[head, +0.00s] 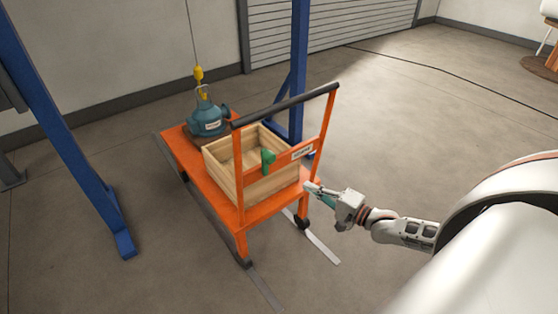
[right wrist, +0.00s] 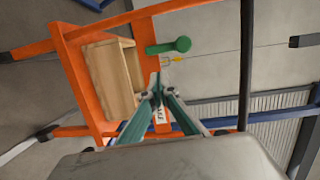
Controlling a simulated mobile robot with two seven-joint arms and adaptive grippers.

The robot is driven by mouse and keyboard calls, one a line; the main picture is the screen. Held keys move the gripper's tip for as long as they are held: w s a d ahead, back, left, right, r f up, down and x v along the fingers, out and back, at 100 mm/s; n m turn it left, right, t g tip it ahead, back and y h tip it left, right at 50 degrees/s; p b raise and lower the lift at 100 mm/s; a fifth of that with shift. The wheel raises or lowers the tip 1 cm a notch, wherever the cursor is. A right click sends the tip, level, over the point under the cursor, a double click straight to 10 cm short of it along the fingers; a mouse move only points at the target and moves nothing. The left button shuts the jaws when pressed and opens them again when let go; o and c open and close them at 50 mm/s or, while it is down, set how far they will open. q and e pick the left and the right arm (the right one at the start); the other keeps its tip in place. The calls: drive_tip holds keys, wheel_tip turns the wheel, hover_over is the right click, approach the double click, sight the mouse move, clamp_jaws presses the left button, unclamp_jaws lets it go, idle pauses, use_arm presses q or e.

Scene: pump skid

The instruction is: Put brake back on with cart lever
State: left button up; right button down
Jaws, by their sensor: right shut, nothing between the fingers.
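The orange cart (head: 185,163) stands on the floor with its upright handle frame toward me. The green cart lever (head: 268,161) is on the frame's crossbar, beside a white label, with its rounded knob upward. It also shows in the right wrist view (right wrist: 170,46), just beyond the fingertips. My right gripper (head: 309,187) is shut and empty, to the right of the lever and apart from it, near the frame's right post. Its closed fingertips also show in the right wrist view (right wrist: 157,87). My left gripper is not in view.
A wooden crate (head: 222,173) and a blue-green pump (head: 207,120) ride on the cart. A yellow hook (head: 198,74) on a cable hangs above the pump. Blue gantry posts (head: 70,150) stand either side. Pale strips (head: 318,240) lie under the cart.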

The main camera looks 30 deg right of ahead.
drive_tip(key=w+d+r+m+t, duration=0.1)
drive_tip(key=w+d+r+m, duration=0.1)
drive_tip(key=d+r, duration=0.2)
drive_tip(key=shift+w+d, duration=0.2)
drive_tip(key=shift+w, duration=0.05)
drive_tip(key=shift+f, duration=0.1)
drive_tip(key=shift+w, duration=0.1)
